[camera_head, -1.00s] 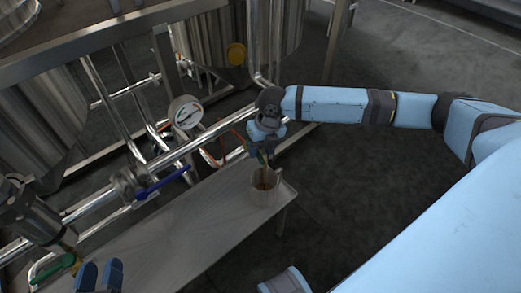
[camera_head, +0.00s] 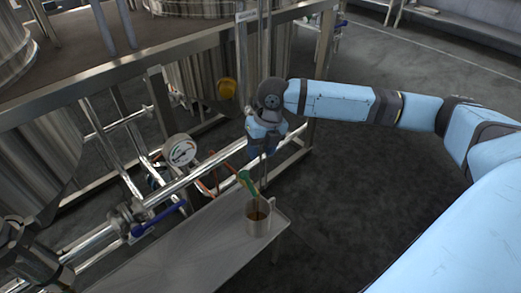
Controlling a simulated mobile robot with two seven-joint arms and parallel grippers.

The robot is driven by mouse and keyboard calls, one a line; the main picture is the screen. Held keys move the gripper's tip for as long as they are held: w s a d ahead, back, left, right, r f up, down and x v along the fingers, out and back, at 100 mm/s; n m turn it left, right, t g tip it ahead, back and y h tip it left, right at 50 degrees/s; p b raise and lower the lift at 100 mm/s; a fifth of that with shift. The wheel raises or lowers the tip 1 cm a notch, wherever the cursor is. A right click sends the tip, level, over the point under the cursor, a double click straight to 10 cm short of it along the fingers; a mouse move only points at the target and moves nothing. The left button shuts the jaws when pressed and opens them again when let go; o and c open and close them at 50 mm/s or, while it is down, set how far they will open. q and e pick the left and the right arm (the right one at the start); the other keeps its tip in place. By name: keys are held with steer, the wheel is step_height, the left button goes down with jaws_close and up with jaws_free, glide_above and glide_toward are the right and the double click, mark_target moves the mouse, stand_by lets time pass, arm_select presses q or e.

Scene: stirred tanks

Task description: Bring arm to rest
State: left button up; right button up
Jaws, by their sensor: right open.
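My right arm reaches in from the right. Its gripper (camera_head: 263,152) points down above the metal bench and is open, with nothing seen held between its fingers. Below it a grey mug (camera_head: 257,224) with brown liquid inside stands upright on the bench. A small green part, like a tap handle (camera_head: 247,181), shows between the gripper and the mug; the gripper appears apart from the mug. Whether it touches the green part I cannot tell. My left gripper does not show clearly.
The metal bench (camera_head: 185,250) is otherwise bare. Behind it run steel pipes, a blue valve lever (camera_head: 160,217), a round gauge (camera_head: 181,151) and large steel tanks (camera_head: 200,80) on a frame. Dark floor (camera_head: 370,170) is open to the right of the bench.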

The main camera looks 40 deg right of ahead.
steer(key=s+a+f+m+t+y, duration=0.2)
steer(key=s+a+f+m+t, duration=0.15)
steer(key=a+m, duration=0.35)
steer(key=s+a+f+m+t+y, duration=0.2)
steer(key=s+a+f+m, duration=0.15)
steer(key=a+m, duration=0.35)
steer(key=s+a+f+m+t+y, duration=0.2)
steer(key=s+a+m+t, duration=0.1)
steer(key=s+a+m, duration=0.3)
steer(key=s+d+f+m+t+h, duration=0.1)
steer(key=s+d+m+t+h, duration=0.3)
steer(key=m, duration=0.8)
arm_select(q)
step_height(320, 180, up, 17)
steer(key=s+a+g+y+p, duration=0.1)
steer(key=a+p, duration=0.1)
steer(key=p, duration=2.8)
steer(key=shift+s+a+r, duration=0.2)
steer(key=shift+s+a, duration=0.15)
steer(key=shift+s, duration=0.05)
arm_select(e)
steer(key=s+d+r+n+g+h, duration=0.1)
steer(key=s+d+r+g, duration=0.1)
steer(key=r, duration=1.5)
steer(key=shift+s+d+r, duration=0.2)
steer(key=shift+d+r, duration=0.05)
steer(key=shift+d, duration=0.4)
